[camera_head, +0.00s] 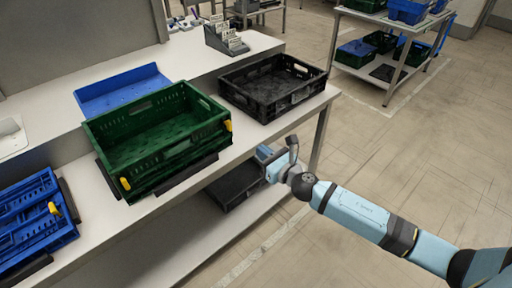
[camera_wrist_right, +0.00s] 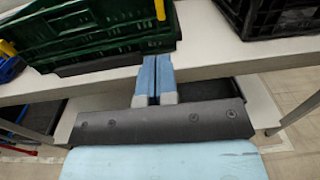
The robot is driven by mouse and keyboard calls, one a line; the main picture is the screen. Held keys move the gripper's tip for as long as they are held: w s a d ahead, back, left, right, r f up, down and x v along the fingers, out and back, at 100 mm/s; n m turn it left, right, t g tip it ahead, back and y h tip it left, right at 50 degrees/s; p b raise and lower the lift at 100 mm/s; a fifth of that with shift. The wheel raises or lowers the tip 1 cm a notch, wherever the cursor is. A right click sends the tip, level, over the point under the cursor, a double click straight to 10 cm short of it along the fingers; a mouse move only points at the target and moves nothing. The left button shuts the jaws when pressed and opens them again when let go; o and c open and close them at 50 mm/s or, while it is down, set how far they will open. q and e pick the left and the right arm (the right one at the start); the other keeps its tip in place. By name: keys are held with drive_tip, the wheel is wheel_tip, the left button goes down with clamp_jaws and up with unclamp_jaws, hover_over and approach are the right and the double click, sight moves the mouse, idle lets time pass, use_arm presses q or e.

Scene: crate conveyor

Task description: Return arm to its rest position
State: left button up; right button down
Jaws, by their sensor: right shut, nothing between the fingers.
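My right arm reaches in from the lower right in the head view. Its gripper (camera_head: 264,153) is beside the bench's front edge, to the right of the green crate. In the right wrist view the two blue fingers of the right gripper (camera_wrist_right: 156,58) lie together, with nothing between them. The green crate (camera_head: 160,150) stands empty on the bench and shows at the top left of the wrist view. My left gripper is not in view.
An empty black crate (camera_head: 306,104) stands right of the green one on the bench (camera_head: 262,124). A blue crate (camera_head: 68,236) is at the lower left. A dark crate (camera_head: 232,190) is on the lower shelf. The floor (camera_head: 400,150) at right is clear.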

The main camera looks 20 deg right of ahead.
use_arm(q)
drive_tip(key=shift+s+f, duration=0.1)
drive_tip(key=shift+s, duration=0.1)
use_arm(e)
drive_tip(key=shift+s+f, duration=0.1)
drive_tip(key=s+a+f+n+g+h, duration=0.15)
drive_tip(key=s+f+n, duration=0.35)
drive_tip(key=s+n, duration=0.55)
drive_tip(key=s+a+f+n+g, duration=0.25)
drive_tip(key=s+f+n, duration=0.45)
drive_tip(key=n, duration=0.6)
drive_tip(key=s+a+f+n+g+h, duration=0.15)
drive_tip(key=s+f+n, duration=0.25)
drive_tip(key=s+n, duration=0.7)
use_arm(q)
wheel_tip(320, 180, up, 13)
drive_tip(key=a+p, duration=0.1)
drive_tip(key=p, duration=1.4)
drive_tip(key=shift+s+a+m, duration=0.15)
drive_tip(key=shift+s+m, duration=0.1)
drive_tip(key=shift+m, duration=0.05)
use_arm(e)
wheel_tip(320, 180, up, 13)
drive_tip(key=shift+w+d+r+n, duration=0.15)
drive_tip(key=shift+w+d+n, duration=0.05)
drive_tip(key=shift+d+n, duration=0.2)
drive_tip(key=shift+g, duration=0.25)
